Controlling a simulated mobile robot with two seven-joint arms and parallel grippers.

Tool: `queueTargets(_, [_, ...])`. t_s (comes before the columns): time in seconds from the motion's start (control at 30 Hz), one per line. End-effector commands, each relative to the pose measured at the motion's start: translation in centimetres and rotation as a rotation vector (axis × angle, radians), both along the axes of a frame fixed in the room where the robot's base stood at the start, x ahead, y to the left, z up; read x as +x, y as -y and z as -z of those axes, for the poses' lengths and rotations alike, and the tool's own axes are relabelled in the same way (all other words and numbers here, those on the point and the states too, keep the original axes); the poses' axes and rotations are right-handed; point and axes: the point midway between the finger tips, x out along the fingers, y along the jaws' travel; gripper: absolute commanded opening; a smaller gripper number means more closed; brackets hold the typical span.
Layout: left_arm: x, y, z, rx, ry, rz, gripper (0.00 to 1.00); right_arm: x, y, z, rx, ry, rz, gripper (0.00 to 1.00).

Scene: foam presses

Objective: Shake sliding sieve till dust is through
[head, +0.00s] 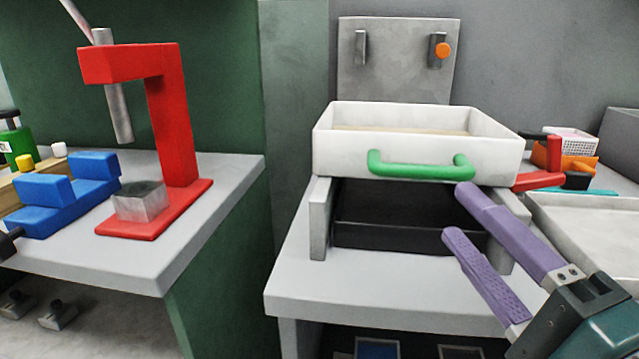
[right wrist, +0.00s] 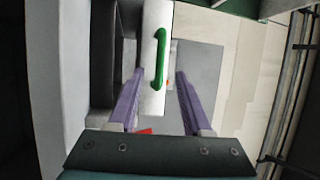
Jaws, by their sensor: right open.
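The sieve (head: 340,152) is a white box with a green front handle (head: 420,170). It sits level on grey side rails (head: 320,215) above a dark bin (head: 395,237). A tan layer (head: 400,131) shows inside; how much dust lies on it I cannot tell. My right gripper (head: 459,212) has purple fingers, open and empty, just in front of and below the handle's right end. In the right wrist view, the green handle (right wrist: 160,62) appears between the fingertips (right wrist: 159,73), with no visible contact. My left gripper is not in view.
A red press (head: 172,115) and blue blocks (head: 65,195) stand on the left table. A red lever (head: 540,180), orange and white items and a pale tray (head: 590,230) are right of the sieve. The table front (head: 370,290) is clear.

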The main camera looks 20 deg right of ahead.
Motion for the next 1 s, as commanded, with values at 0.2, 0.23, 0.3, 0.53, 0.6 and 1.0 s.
queueTargets(0.2, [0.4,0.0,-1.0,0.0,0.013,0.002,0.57,4.2,0.6,-1.1,-0.001,0.005,0.002,0.5])
queueTargets(0.23, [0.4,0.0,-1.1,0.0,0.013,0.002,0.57,4.7,0.7,-1.2,0.0,0.004,0.003,0.5])
queueTargets(0.3, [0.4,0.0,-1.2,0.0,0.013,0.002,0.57,5.8,0.9,-1.4,0.001,0.004,0.001,0.5])
queueTargets(0.53, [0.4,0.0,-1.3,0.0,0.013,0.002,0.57,7.9,1.2,-1.6,0.0,0.001,0.002,0.5])
queueTargets(0.6, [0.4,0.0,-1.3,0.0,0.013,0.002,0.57,8.1,1.2,-1.6,0.0,0.0,0.002,0.5])
queueTargets(1.0, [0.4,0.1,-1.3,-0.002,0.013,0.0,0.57,8.1,1.2,-1.5,0.0,-0.001,0.001,0.28])
